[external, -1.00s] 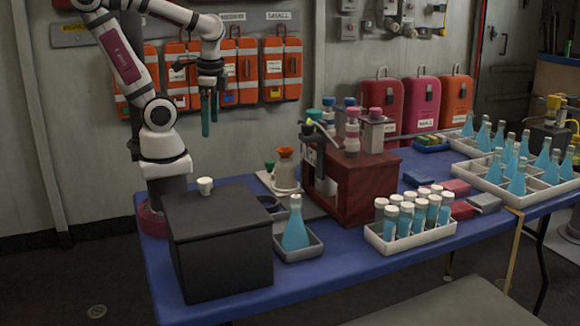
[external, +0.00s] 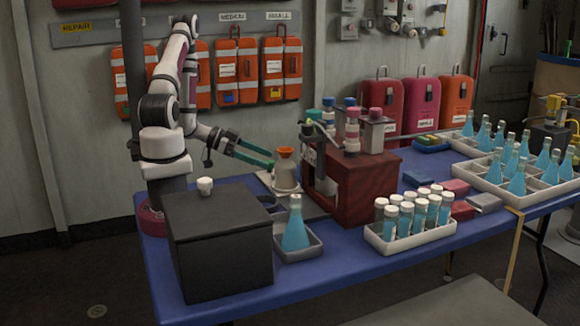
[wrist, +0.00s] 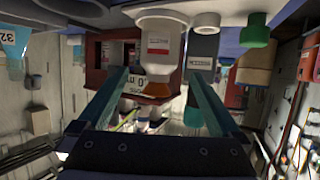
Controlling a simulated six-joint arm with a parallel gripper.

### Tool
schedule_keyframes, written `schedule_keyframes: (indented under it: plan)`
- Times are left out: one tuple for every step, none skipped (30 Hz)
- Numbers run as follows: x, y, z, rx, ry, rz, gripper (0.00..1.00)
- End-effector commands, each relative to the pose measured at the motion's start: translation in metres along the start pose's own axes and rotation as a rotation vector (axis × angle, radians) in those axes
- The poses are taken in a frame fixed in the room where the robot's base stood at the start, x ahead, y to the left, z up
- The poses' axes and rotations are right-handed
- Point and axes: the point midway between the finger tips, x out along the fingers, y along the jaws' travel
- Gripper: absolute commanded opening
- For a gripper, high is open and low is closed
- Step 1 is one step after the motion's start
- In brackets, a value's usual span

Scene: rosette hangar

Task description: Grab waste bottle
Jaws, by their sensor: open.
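The bottle with the orange funnel top, which looks like the waste bottle (external: 286,177), stands on a grey tray beside the dark red rack. In the wrist view, which is upside down, the bottle (wrist: 163,40) hangs from the top with its orange funnel between the finger lines. My gripper (external: 271,160) is open, with green fingers reaching level towards the bottle from the left, just short of it or beside its neck; the exact gap cannot be told. In the wrist view my gripper (wrist: 158,77) has nothing clamped between its fingers.
The dark red rack (external: 358,190) stands close right of the bottle. A blue flask (external: 295,230) sits in a tray nearby. A green-capped item (wrist: 255,30) is beside the bottle.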

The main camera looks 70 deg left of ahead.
Motion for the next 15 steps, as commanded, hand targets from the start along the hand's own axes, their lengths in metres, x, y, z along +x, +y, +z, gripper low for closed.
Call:
schedule_keyframes:
  plan:
    - [0.015,0.002,0.000,0.000,0.000,0.009,1.00]
    - [0.022,0.002,0.000,0.001,-0.001,0.009,1.00]
    - [0.031,0.002,0.000,0.001,-0.001,0.008,1.00]
    - [0.036,0.001,0.000,0.002,-0.002,0.006,1.00]
    - [0.041,0.001,0.000,0.002,-0.002,0.004,1.00]
    - [0.046,0.001,0.000,0.001,-0.002,0.004,1.00]
    - [0.049,0.001,0.000,0.000,-0.002,0.002,1.00]
    - [0.051,0.000,0.000,0.000,-0.002,0.002,1.00]
    - [0.054,0.000,0.000,0.001,-0.002,0.001,1.00]
    - [0.057,0.001,0.001,0.002,-0.002,0.002,1.00]
    - [0.062,0.001,0.001,0.003,-0.002,0.003,1.00]
    - [0.071,0.002,0.001,0.002,-0.003,0.004,1.00]
    - [0.077,0.003,0.002,0.003,-0.003,0.005,1.00]
    - [0.084,0.003,0.002,0.004,-0.003,0.006,1.00]
    - [0.091,0.003,0.002,0.003,-0.003,0.005,1.00]
